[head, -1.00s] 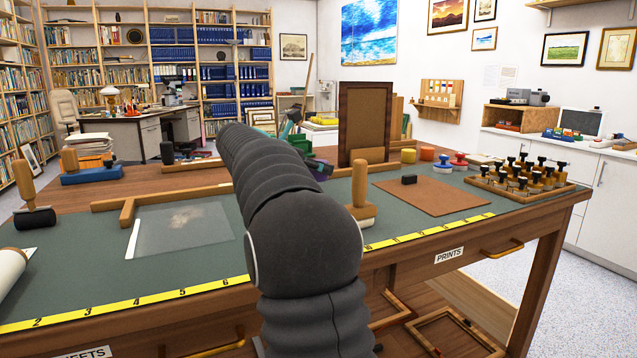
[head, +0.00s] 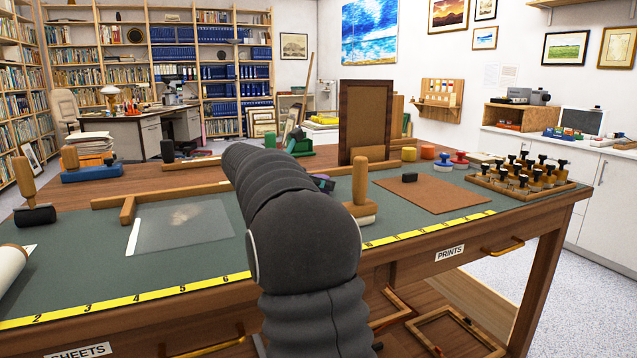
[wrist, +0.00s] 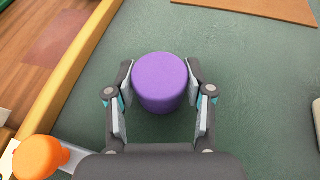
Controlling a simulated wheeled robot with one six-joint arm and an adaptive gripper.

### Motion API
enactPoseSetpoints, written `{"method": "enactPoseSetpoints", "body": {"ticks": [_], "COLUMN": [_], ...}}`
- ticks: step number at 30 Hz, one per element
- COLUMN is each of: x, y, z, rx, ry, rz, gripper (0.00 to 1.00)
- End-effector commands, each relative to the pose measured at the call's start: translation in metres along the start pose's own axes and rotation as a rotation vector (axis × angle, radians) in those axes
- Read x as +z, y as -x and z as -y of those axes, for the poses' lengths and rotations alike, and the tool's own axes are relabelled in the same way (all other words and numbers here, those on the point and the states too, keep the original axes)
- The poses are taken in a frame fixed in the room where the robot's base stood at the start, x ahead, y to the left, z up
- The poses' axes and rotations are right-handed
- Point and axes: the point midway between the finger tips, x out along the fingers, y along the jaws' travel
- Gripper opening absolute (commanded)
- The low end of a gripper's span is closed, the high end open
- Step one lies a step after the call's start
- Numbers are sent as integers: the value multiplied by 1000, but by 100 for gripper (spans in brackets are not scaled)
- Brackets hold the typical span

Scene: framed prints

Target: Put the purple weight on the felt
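The purple weight (wrist: 160,80), a short round cylinder, stands upright on the green table mat in the wrist view. My gripper (wrist: 160,88) is around it, with one finger on each side. Narrow gaps show between the finger pads and the weight. A brown sheet corner (wrist: 265,8) shows at the top of the wrist view.
A wooden-handled tool (head: 360,195) stands between my arm and the felt. An upright frame (head: 366,120) stands behind it. A tray of several stamps (head: 520,178) is right of the felt. A wooden rail (wrist: 70,75) and an orange knob (wrist: 40,158) are left of the weight.

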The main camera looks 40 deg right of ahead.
Motion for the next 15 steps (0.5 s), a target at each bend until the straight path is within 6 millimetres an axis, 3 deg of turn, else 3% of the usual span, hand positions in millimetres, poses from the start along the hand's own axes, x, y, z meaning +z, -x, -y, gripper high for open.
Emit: {"method": "enactPoseSetpoints", "body": {"ticks": [1, 2, 15], "x": [0, 0, 3], "y": [0, 0, 5], "z": [0, 0, 0], "rx": [0, 0, 1], "ry": [0, 0, 0], "rz": [0, 0, 0], "gripper": [68, 76, 76]}}
